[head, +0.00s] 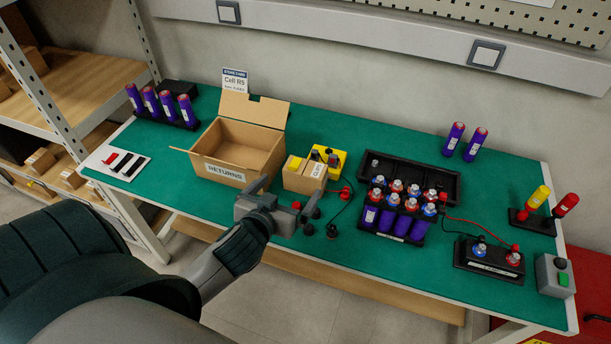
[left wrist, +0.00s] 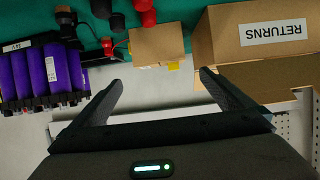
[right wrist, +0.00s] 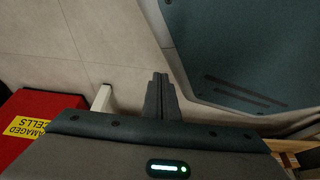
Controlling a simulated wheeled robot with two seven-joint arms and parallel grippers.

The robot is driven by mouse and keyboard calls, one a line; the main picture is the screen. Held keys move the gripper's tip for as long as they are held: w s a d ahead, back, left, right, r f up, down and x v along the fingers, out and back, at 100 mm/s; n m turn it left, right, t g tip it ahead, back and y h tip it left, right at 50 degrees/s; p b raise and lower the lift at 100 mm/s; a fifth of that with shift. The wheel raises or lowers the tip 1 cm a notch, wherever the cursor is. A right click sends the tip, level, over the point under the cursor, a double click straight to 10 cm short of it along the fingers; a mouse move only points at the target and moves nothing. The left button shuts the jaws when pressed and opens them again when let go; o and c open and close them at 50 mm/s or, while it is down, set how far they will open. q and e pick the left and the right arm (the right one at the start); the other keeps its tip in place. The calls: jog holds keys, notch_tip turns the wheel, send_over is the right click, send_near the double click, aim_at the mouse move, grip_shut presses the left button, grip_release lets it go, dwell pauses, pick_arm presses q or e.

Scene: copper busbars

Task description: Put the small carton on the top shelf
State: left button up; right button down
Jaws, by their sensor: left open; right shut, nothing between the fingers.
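The small carton (head: 302,178) is a brown box standing on the green table, just right of the larger RETURNS box. It also shows in the left wrist view (left wrist: 157,46), beyond the fingertips and roughly between them. My left gripper (head: 284,199) is open and empty, in front of the carton at the table's front side; in the left wrist view its fingers (left wrist: 160,80) are spread wide. My right gripper (right wrist: 160,78) is shut and empty, over the floor and away from the table. The shelf unit (head: 72,72) stands at the left; its highest visible board is wooden.
The open RETURNS box (head: 233,155) has its flaps up, close left of the carton. A yellow item (head: 331,157) sits behind the carton. Black caps and a cable lie right of it. A black battery tray (head: 410,180) stands further right. A red bin (right wrist: 38,112) is on the floor.

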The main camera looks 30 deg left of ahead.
aim_at(302, 174)
pick_arm(q)
jog(key=p+x, duration=0.1)
jog(key=x, duration=0.7)
jog(key=shift+w, duration=0.15)
pick_arm(e)
jog(key=s+d+f+g, duration=0.1)
jog(key=s+d, duration=0.1)
jog(key=s, duration=0.3)
jog(key=shift+s+d, duration=0.2)
jog(key=shift+d, duration=0.05)
pick_arm(q)
jog(key=shift+w+a, duration=0.1)
jog(key=shift+w, duration=0.05)
jog(key=shift+w, duration=0.2)
jog(key=shift+w+f+p, duration=0.25)
jog(key=shift+w+p, duration=0.05)
jog(key=shift+p, duration=0.1)
jog(key=x, duration=0.3)
jog(key=shift+w+a+f+p, duration=0.1)
jog(key=shift+w+f+p, duration=0.15)
jog(key=shift+p, duration=0.15)
jog(key=shift+w+f, duration=0.1)
jog(key=shift+w, duration=0.05)
pick_arm(e)
jog(key=s+d+g+h, duration=0.1)
jog(key=s+d, duration=0.1)
jog(key=s, duration=0.3)
jog(key=shift+s+d+g, duration=0.2)
jog(key=shift+s+g, duration=0.05)
jog(key=shift+g, duration=0.15)
